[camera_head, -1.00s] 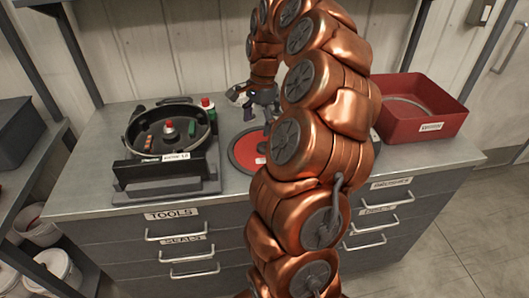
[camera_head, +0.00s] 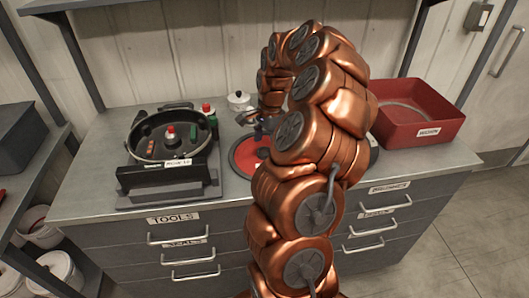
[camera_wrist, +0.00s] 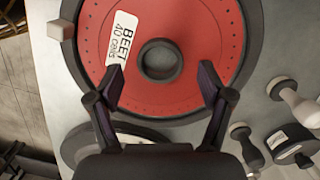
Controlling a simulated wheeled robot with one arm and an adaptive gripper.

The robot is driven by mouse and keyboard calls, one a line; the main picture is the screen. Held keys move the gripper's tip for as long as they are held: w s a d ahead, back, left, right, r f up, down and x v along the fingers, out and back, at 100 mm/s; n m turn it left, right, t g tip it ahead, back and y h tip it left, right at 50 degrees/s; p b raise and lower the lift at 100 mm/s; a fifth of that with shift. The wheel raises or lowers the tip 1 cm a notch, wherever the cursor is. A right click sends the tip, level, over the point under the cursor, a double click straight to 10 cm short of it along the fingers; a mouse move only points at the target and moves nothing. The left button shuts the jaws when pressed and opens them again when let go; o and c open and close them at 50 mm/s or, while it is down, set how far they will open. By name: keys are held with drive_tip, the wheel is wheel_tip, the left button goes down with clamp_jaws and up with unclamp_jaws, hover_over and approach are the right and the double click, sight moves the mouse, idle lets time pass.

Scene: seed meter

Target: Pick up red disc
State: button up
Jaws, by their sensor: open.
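The red disc (camera_head: 243,157) lies flat on the grey worktop, right of the black round seed meter housing (camera_head: 168,133). My copper arm hides its right part in the head view. In the wrist view the red disc (camera_wrist: 195,75) has a dark rim, a raised dark ring (camera_wrist: 160,60) at its centre and a white label (camera_wrist: 121,38) reading "BEET 40 cells". My gripper (camera_wrist: 162,90) is open and empty above the disc, its fingertips on either side of the central ring in the picture. I cannot tell the height left between fingertips and disc.
A red bin (camera_head: 420,112) stands at the worktop's right end. A small white pot (camera_head: 238,101) stands behind the disc. Pale-handled tools (camera_wrist: 300,105) lie close to the disc's edge in the wrist view. Another round grey-rimmed part (camera_wrist: 75,150) lies beside it.

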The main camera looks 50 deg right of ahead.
wheel_tip(320, 180, down, 2)
drive_tip(key=shift+a, duration=0.1)
drive_tip(key=shift+c, duration=0.5)
drive_tip(key=c, duration=1.1)
drive_tip(key=shift+r, duration=0.15)
